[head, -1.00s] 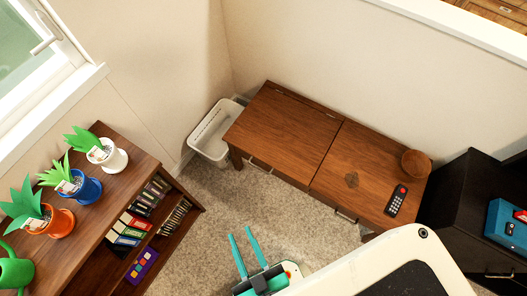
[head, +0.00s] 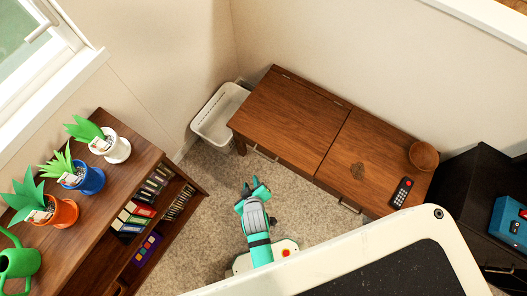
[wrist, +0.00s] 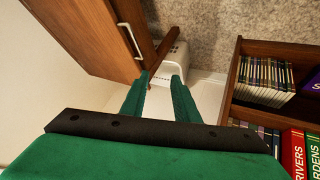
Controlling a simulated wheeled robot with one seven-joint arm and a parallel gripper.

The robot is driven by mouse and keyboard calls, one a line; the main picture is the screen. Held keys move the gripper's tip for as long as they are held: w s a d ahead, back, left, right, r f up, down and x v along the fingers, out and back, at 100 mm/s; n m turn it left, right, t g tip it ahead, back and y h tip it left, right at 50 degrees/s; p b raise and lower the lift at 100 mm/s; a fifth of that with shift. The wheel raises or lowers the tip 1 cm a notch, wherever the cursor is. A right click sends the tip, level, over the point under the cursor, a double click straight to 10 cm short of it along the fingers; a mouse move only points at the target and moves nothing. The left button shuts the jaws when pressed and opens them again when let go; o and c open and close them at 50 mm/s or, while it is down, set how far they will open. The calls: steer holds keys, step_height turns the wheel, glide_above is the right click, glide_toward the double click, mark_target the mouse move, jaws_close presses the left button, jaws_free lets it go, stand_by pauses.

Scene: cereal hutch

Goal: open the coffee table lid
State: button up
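The brown wooden coffee table (head: 285,115) stands against the wall in the head view. A seam splits its top into a left and a right panel, and both lie flat. A metal handle (head: 262,156) is on the front of the left half and another (head: 348,208) on the right half. My gripper (head: 254,184) is over the carpet in front of the left half, apart from the table. In the wrist view its green fingers (wrist: 162,85) are spread with nothing between them. The table's front with one handle (wrist: 130,41) shows at upper left there.
A white basket (head: 217,118) stands at the table's left end. A bookshelf (head: 120,190) with several potted plants is on the left. A bowl (head: 424,155) and a remote (head: 401,192) are on the right panel. A dark cabinet (head: 470,195) is on the right.

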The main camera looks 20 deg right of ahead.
steer(key=w+d+f+n+g, duration=0.1)
steer(key=w+d+f+g, duration=0.25)
steer(key=w, duration=0.35)
steer(key=n+g, duration=0.2)
steer(key=g, duration=0.1)
glide_toward(264, 157)
steer(key=f, duration=0.4)
steer(key=w+f, duration=0.1)
steer(key=f, duration=0.2)
steer(key=shift+d+f, duration=0.15)
steer(key=shift+d, duration=0.25)
jaws_close()
